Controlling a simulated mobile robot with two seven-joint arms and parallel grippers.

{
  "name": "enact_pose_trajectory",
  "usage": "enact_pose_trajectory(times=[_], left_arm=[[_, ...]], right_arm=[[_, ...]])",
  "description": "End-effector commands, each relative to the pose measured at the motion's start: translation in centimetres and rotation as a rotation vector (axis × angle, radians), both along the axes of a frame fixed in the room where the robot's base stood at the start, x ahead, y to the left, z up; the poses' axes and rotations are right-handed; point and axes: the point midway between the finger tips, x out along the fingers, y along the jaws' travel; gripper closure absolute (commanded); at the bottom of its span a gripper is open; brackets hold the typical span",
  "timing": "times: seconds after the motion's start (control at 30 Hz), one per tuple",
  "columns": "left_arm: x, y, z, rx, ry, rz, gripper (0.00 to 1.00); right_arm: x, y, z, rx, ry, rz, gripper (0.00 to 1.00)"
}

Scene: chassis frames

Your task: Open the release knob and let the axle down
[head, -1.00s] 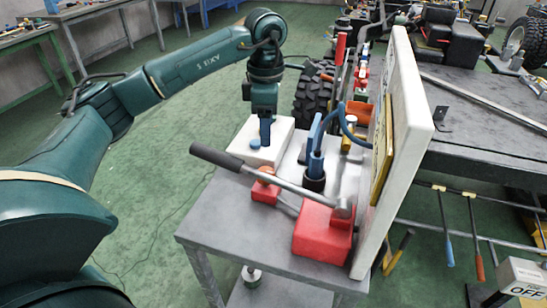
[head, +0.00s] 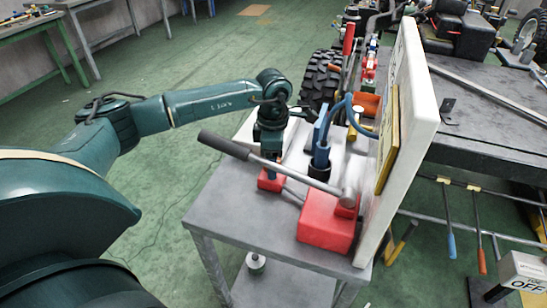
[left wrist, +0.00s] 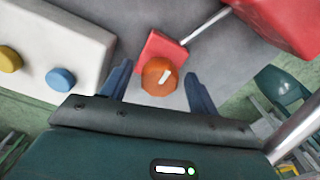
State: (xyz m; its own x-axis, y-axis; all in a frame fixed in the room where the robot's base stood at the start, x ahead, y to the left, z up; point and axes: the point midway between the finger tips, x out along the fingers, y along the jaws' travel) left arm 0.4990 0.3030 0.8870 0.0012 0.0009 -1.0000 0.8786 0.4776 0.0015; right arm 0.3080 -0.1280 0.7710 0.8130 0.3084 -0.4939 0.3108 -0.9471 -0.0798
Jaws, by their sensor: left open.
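The release knob (left wrist: 160,76) is orange with a white mark and sits on a small red block (left wrist: 158,49). This red block (head: 268,181) also shows in the head view, on the grey cart. My left gripper (left wrist: 158,88) is open, pointing down, with one blue finger on each side of the knob; whether they touch it I cannot tell. In the head view my left gripper (head: 271,170) hides the knob. A red jack body (head: 326,228) with a long lever handle (head: 275,167) and a blue-topped cylinder (head: 321,150) stand beside it. No axle is clearly identifiable. My right gripper is not in view.
The lever handle crosses close in front of my left gripper. A white upright panel (head: 411,130) bounds the cart's right side. A white box with yellow and blue buttons (left wrist: 35,62) is beside the knob. The grey cart top (head: 235,209) is clear at its front left.

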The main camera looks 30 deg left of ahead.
Motion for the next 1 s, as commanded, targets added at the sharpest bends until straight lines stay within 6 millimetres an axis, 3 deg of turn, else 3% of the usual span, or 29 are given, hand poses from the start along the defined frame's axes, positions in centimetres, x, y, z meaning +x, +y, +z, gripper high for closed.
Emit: enact_pose_trajectory(times=[0.17,0.7,1.0], left_arm=[[0.0,-0.01,-0.01,0.0,0.0,0.0,0.4],[0.0,-0.02,0.04,0.0,0.0,0.0,0.84],[0.02,-0.02,0.03,0.0,0.0,0.035,0.84]], right_arm=[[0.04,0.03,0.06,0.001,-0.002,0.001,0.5],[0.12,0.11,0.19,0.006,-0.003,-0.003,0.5],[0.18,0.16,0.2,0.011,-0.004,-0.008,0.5]])
